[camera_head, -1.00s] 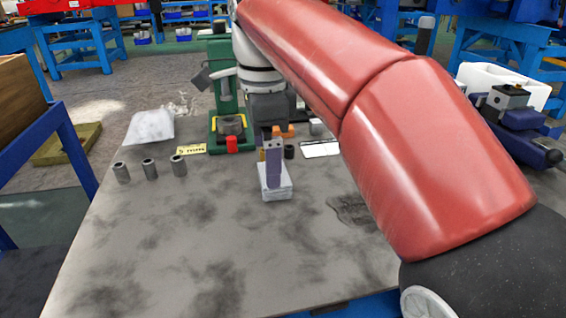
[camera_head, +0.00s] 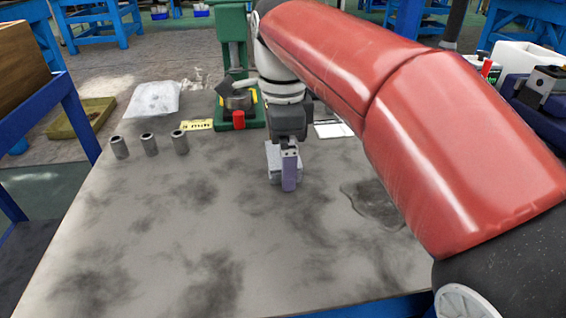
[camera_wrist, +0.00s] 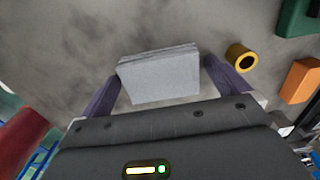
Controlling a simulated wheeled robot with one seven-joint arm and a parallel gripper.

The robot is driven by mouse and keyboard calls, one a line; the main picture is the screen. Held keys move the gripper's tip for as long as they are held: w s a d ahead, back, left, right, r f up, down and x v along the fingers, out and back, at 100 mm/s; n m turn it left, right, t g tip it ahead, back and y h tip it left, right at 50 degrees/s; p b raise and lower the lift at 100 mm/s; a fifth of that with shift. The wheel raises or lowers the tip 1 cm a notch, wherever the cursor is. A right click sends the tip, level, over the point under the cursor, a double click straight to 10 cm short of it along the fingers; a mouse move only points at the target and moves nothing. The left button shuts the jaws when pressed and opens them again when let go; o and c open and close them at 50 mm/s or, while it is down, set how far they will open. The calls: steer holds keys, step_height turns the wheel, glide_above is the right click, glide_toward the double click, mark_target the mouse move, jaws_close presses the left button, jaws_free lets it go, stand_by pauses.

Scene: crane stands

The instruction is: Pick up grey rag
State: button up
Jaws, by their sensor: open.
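The grey rag is a folded, light grey, layered block on the table, seen in the wrist view (camera_wrist: 162,80) and partly hidden behind my gripper in the head view (camera_head: 271,160). My gripper (camera_wrist: 168,88) is open, with one purple finger on the left and one on the right of the rag. Small gaps seem to show between the fingers and the rag's sides. In the head view my gripper (camera_head: 289,180) points down at the rag, close to the table.
Several grey cylinders (camera_head: 149,145) stand left on the table (camera_head: 190,230). A green stand (camera_head: 233,60) is behind. A dark flat patch (camera_head: 372,207) lies right. The front is clear.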

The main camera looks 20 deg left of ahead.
steer(key=shift+c, duration=0.3)
steer(key=c, duration=0.8)
steer(key=shift+c, duration=0.2)
steer(key=shift+r, duration=0.15)
step_height(320, 180, up, 20)
steer(key=p, duration=0.9)
